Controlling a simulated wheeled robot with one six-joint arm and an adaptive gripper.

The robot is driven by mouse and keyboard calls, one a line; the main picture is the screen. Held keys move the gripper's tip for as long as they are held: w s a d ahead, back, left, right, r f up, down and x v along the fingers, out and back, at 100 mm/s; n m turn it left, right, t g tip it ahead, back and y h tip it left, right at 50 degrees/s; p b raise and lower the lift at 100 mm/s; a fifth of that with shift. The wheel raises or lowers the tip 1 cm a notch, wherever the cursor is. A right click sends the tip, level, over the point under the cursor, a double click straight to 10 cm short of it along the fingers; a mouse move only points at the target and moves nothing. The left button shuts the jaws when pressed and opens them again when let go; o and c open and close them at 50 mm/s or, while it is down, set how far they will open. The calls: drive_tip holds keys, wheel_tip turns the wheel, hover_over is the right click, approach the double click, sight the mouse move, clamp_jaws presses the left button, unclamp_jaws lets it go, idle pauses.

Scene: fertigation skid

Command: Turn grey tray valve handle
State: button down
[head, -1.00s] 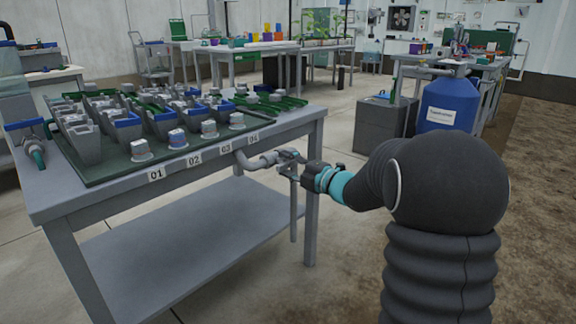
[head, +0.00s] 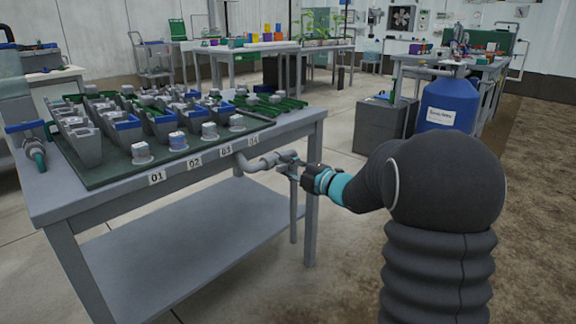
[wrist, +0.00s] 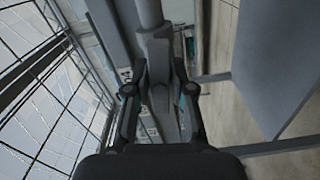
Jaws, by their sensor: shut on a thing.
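The grey tray valve (head: 270,162) sits on a grey pipe that comes out below the front edge of the tray table, under the 03 and 04 labels. My gripper (head: 291,167) reaches it from the right and is shut on the valve's grey handle. In the wrist view, my gripper's two dark fingers (wrist: 160,98) stand on either side of the grey handle (wrist: 159,88), below the valve body and pipe (wrist: 153,40). The fingers hide part of the handle, and its exact angle is hard to tell.
The grey table (head: 190,232) has a lower shelf and a leg close to my gripper. A green tray (head: 110,172) with several grey pots lies on top. A blue-handled valve (head: 30,140) is at the left. A blue drum (head: 447,104) and grey bin (head: 383,124) stand behind my arm.

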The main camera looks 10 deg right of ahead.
drive_tip(key=m+p, duration=0.2)
drive_tip(key=m, duration=0.2)
drive_tip(key=shift+r, duration=0.15)
drive_tip(key=m+p, duration=0.2)
drive_tip(key=m, duration=0.2)
drive_tip(key=shift+p, duration=0.4)
drive_tip(key=m+p, duration=0.3)
drive_tip(key=m, duration=0.1)
drive_tip(key=shift+m+p, duration=1)
drive_tip(key=shift+m, duration=0.8)
drive_tip(key=c, duration=1.1)
unclamp_jaws()
